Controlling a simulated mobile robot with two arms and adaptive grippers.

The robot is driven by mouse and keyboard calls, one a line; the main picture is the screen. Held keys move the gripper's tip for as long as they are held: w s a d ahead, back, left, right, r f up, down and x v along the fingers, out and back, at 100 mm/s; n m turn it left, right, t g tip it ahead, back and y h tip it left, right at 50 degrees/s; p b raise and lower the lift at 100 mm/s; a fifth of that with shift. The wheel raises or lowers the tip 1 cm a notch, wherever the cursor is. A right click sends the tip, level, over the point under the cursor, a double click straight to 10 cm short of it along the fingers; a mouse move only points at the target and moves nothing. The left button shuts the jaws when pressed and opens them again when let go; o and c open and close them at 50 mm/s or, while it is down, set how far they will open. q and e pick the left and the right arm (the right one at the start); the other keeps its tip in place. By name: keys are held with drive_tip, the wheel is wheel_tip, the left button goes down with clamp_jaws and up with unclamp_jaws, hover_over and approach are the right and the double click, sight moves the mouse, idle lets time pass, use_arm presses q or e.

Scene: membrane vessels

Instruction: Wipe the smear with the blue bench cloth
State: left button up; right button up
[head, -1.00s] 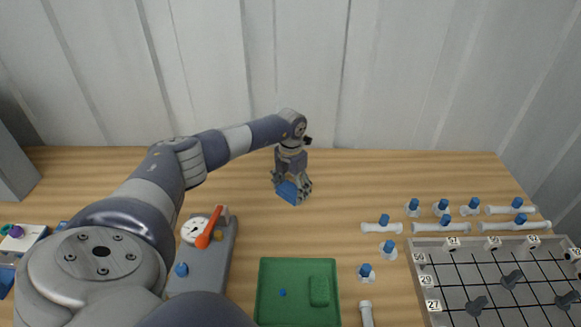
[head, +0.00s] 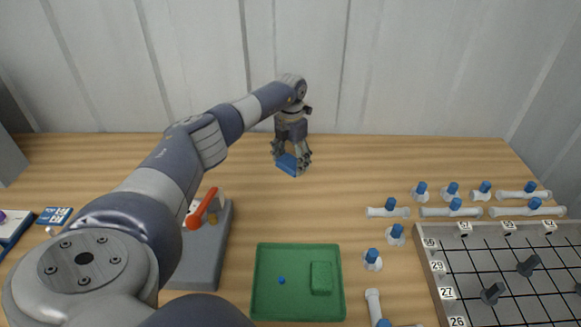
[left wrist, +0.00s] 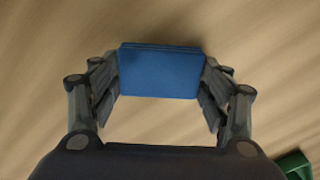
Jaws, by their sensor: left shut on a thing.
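The blue bench cloth (head: 290,166) is a folded blue block at the back middle of the wooden bench. My left gripper (head: 291,157) points down and is shut on it from both sides. In the left wrist view the cloth (left wrist: 160,72) sits between the two fingers of the gripper (left wrist: 161,85), with bare wood around it. I cannot tell whether the cloth touches the bench. No smear can be made out in either view. My right gripper is not in view.
A green tray (head: 298,312) with a green block stands in front. A grey device with an orange lever (head: 203,206) is left of it. Several white vessels with blue caps (head: 455,207) and a numbered grid rack (head: 470,268) are at right. The bench's back middle is mostly clear.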

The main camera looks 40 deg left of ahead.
use_arm(q)
drive_tip(key=shift+w+a+b, duration=0.25)
drive_tip(key=shift+w+b, duration=0.05)
drive_tip(key=shift+b, duration=0.1)
drive_tip(key=shift+r+p, duration=2.55)
drive_tip(key=shift+r, duration=0.5)
drive_tip(key=shift+r, duration=0.1)
wheel_tip(320, 180, up, 3)
drive_tip(key=p, duration=0.2)
drive_tip(key=shift+s+p, duration=0.1)
drive_tip(key=shift+p, duration=0.2)
